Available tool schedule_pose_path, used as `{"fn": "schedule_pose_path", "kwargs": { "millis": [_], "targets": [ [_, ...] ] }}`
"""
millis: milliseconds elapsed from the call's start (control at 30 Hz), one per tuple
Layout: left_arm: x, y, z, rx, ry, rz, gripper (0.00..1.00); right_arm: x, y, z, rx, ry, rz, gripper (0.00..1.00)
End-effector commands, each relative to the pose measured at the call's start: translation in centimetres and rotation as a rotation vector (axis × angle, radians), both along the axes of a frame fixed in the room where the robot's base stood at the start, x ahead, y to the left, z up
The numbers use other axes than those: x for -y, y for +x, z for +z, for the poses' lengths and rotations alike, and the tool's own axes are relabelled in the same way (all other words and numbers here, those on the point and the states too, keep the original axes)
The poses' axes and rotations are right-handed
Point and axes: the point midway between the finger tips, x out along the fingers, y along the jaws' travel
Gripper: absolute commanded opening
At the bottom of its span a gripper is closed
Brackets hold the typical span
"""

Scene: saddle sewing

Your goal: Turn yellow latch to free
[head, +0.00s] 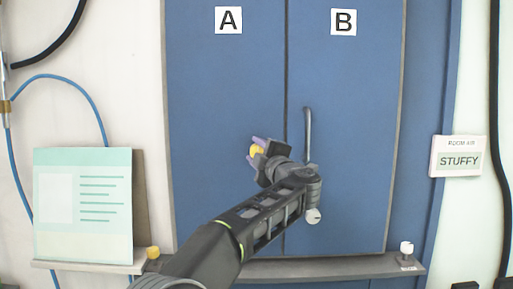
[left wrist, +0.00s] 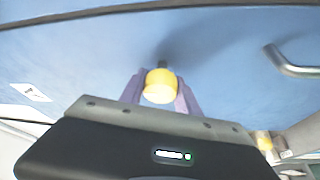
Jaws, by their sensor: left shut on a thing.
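The yellow latch (head: 256,150) sits on blue door A (head: 220,90), left of the door seam. In the left wrist view the yellow latch (left wrist: 160,86) shows as a rounded knob on a short dark stem against the blue door. My left gripper (head: 259,146) reaches up from below, and its purple fingers are shut on the latch, one on each side. The fingers partly cover the latch in the head view. My right gripper does not show in either view.
Door B (head: 345,90) has a vertical metal handle (head: 307,135) just right of my left gripper. A grey ledge (head: 330,267) runs below the doors, with a yellow knob (head: 153,252) at left and a white one (head: 406,247) at right. A "STUFFY" sign (head: 458,158) hangs right.

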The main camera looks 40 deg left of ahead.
Motion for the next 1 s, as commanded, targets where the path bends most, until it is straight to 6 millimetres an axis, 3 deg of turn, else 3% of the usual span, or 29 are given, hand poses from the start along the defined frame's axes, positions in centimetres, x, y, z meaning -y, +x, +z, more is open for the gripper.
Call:
{"fn": "schedule_pose_path", "kwargs": {
  "millis": [600, 633, 867, 1000],
  "targets": [
    [-0.02, -0.01, -0.14, 0.037, -0.050, 0.000, 0.00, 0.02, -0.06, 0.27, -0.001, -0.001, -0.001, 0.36],
    [-0.02, 0.00, -0.14, 0.037, -0.050, 0.000, 0.40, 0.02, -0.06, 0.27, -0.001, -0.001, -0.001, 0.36],
    [-0.02, -0.01, -0.10, 0.036, -0.049, 0.000, 0.59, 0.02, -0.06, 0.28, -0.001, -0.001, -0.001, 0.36],
    [-0.03, -0.01, -0.07, 0.036, -0.048, 0.000, 0.60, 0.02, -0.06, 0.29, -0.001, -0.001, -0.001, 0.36]
  ]
}}
